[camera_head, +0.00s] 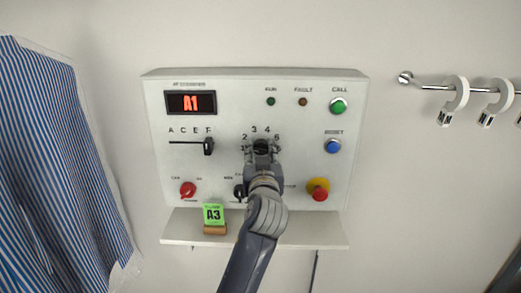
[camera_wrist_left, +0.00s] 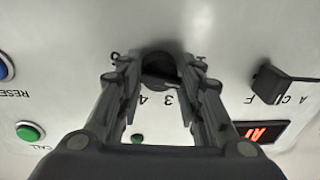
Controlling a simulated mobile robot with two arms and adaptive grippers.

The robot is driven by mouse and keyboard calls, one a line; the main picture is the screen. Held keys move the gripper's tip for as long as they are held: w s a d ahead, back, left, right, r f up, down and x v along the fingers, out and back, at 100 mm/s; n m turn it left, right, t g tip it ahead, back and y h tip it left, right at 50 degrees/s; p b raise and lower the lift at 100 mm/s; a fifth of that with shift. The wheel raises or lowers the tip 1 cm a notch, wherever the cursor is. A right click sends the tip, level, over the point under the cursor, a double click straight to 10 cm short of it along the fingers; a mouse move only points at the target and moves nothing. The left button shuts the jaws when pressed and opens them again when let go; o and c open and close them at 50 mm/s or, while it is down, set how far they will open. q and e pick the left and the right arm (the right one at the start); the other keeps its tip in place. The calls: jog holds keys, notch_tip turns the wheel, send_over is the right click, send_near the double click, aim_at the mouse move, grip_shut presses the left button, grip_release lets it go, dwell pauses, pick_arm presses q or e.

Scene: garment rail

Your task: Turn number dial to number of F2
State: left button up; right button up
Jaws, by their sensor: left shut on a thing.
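The number dial (camera_wrist_left: 158,64) is a dark round knob on the white control panel (camera_head: 225,178). Numbers around it include 2, 3, 4 and 6 in the head view. My left gripper (camera_head: 262,152) is at the dial and covers most of it there. In the left wrist view, the fingers of my left gripper (camera_wrist_left: 160,74) are on both sides of the dial, shut on it. Which number the dial points to cannot be read. The display (camera_head: 191,102) reads A1 in red. The black letter slider (camera_head: 208,146) stands at the right end, under F. My right gripper is not in view.
A green card (camera_head: 213,213) reading A3 stands on the panel's shelf (camera_head: 300,232). Green (camera_head: 338,105) and blue (camera_head: 333,146) buttons, a red knob (camera_head: 188,189) and a red stop button (camera_head: 319,188) surround the dial. Striped cloth hangs left; a rail with hooks is right.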

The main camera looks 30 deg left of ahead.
pick_arm(q)
jog(key=m+p, duration=0.1)
jog(key=m, duration=0.2)
jog(key=shift+r, duration=0.1)
jog(key=shift+m+p, duration=0.45)
jog(key=shift+m, duration=0.25)
jog(key=o, duration=1.1)
jog(key=shift+w, duration=0.1)
jog(key=shift+c, duration=0.2)
jog(key=shift+w+f, duration=0.1)
jog(key=shift+f, duration=0.1)
jog(key=shift+s+d, duration=0.15)
jog(key=shift+s, duration=0.15)
jog(key=v, duration=1.1)
jog(key=shift+s, duration=0.2)
